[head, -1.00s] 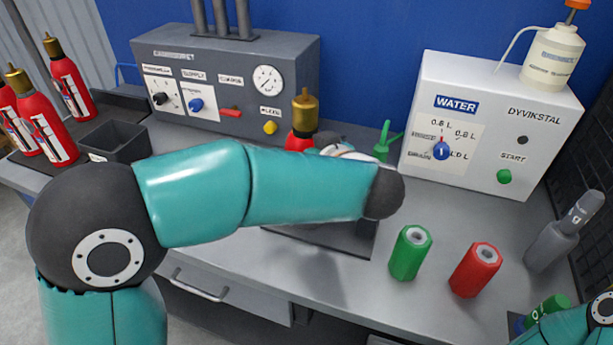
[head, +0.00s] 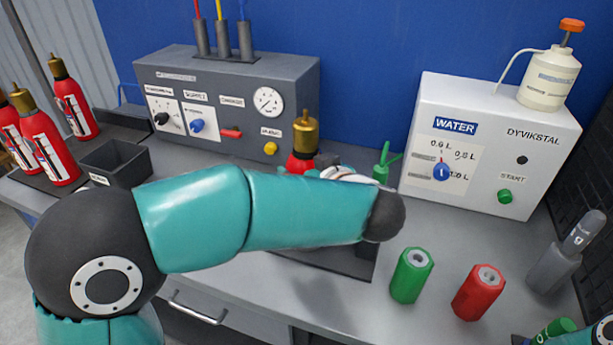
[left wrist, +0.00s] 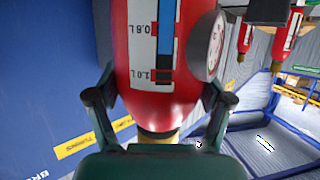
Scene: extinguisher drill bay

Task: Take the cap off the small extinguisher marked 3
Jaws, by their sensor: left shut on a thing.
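A red extinguisher (head: 301,162) with a brass cap (head: 305,133) on top stands upright at mid-bench, its lower part hidden behind my left arm. In the left wrist view its red body (left wrist: 125,60) appears inverted, with volume marks, a round gauge (left wrist: 208,48) and a brass-coloured part near the palm. My left gripper (left wrist: 160,98) is shut on the extinguisher's upper body, one finger on each side. In the head view this gripper is mostly hidden by my forearm. No number 3 can be read on it.
Several other red extinguishers (head: 46,148) stand at the left by a dark open bin (head: 121,162). A grey control panel (head: 228,100) and a white water dispenser (head: 490,150) stand behind. Green (head: 411,276) and red (head: 479,293) hollow blocks stand at the front right.

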